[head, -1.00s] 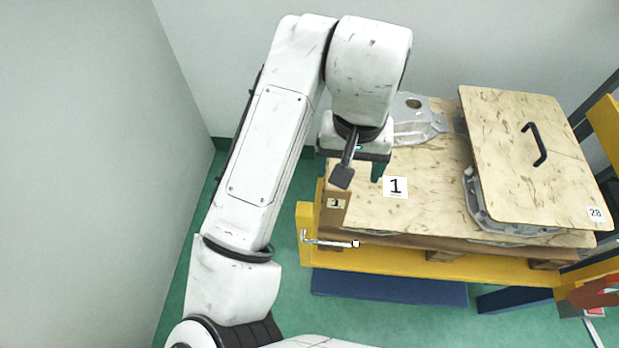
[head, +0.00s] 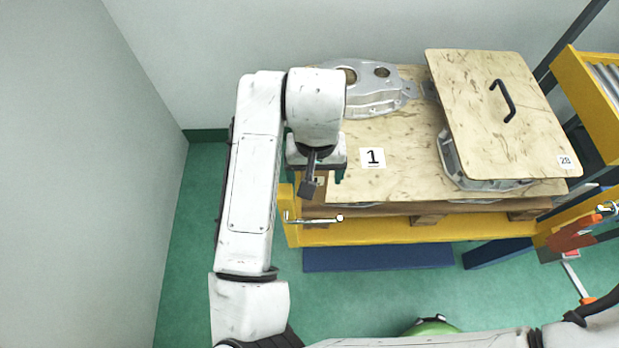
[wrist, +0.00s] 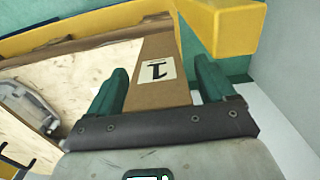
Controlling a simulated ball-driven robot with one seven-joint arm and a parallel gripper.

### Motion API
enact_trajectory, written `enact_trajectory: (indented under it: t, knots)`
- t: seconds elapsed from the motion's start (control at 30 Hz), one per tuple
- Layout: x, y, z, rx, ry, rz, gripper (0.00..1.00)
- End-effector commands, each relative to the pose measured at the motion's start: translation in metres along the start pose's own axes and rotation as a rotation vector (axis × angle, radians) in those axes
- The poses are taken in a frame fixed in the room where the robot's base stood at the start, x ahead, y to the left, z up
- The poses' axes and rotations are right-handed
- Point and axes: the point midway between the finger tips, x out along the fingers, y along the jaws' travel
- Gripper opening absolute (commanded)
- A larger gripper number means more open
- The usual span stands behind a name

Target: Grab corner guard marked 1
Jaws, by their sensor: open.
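The corner guard marked 1 is a brown strip (wrist: 160,95) with a white label (wrist: 156,70) in the wrist view, at a corner of the plywood-topped stack. In the head view my arm hides most of it. My gripper (wrist: 163,73) is open, its two green fingers on either side of the strip in the picture. I cannot tell whether the strip lies between the fingers or below them. In the head view my gripper (head: 317,176) is over the stack's near left corner.
A plywood sheet (head: 395,135) also carries a label 1 (head: 372,157). A handled board (head: 480,120) marked 28 lies at right on castings. An aluminium casting (head: 375,90) lies at the back. A yellow beam (head: 400,233) with a metal rod (head: 312,218) runs along the front.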

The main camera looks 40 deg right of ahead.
Motion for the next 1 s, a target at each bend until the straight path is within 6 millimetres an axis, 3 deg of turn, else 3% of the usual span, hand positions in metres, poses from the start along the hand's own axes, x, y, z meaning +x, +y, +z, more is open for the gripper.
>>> enact_trajectory:
  t: [0.3, 0.87, 1.0]
  knots:
    - [0.0053, 0.0002, 0.0001, 0.001, 0.000, 0.000, 0.82]
    - [0.0049, 0.0000, 0.0001, 0.000, 0.000, -0.001, 0.28]
    - [0.0048, 0.0000, 0.0001, 0.001, 0.000, -0.001, 0.27]
